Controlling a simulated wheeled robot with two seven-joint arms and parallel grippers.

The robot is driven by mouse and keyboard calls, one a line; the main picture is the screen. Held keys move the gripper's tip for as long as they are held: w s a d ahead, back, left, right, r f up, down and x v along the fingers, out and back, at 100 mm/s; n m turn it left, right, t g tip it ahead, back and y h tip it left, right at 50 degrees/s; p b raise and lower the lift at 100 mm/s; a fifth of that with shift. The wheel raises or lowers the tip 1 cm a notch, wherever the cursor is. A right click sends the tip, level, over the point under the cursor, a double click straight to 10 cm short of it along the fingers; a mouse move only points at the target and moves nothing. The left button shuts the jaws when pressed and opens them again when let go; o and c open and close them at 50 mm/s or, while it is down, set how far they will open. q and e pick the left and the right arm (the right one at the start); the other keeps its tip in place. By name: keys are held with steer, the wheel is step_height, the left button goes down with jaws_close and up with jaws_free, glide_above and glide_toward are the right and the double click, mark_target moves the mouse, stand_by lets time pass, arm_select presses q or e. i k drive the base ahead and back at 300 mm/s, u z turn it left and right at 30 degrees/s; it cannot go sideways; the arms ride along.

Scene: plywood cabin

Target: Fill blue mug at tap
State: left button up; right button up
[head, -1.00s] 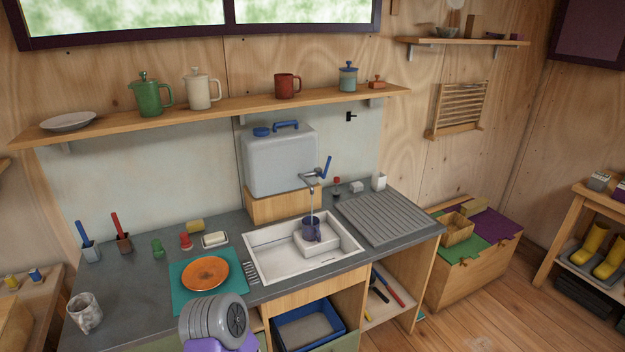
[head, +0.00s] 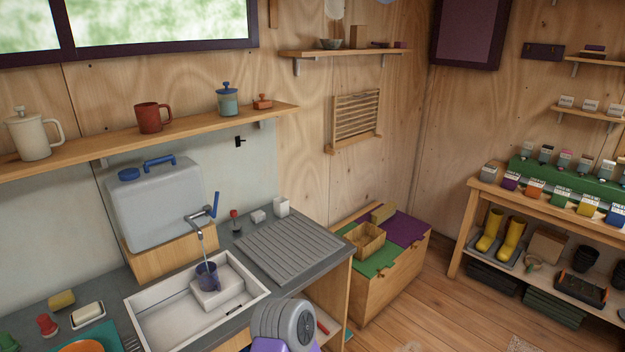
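The blue mug (head: 207,275) stands upright on a small white block (head: 214,295) inside the white sink (head: 158,337). The tap (head: 200,218) with its blue lever (head: 216,205) is on the front of the grey water container (head: 155,205), above the mug. A thin pale stream of water (head: 203,250) runs from the spout down into the mug. The water level inside is too small to tell. Neither gripper shows in the head view; only a grey and purple link of my arm shows at the bottom, in front of the counter.
A ribbed drainboard (head: 288,250) lies right of the sink. A red-topped bottle (head: 235,222) and a white box (head: 281,206) stand behind it. A storage chest (head: 385,285) is to the right, then open wooden floor (head: 440,315) before the shelf bench (head: 456,245).

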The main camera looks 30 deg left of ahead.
mark_target(213, 214)
steer(key=z, duration=0.15)
steer(key=i, duration=1.7)
steer(key=u, duration=1.45)
steer(key=i, duration=0.7)
steer(key=u, duration=0.7)
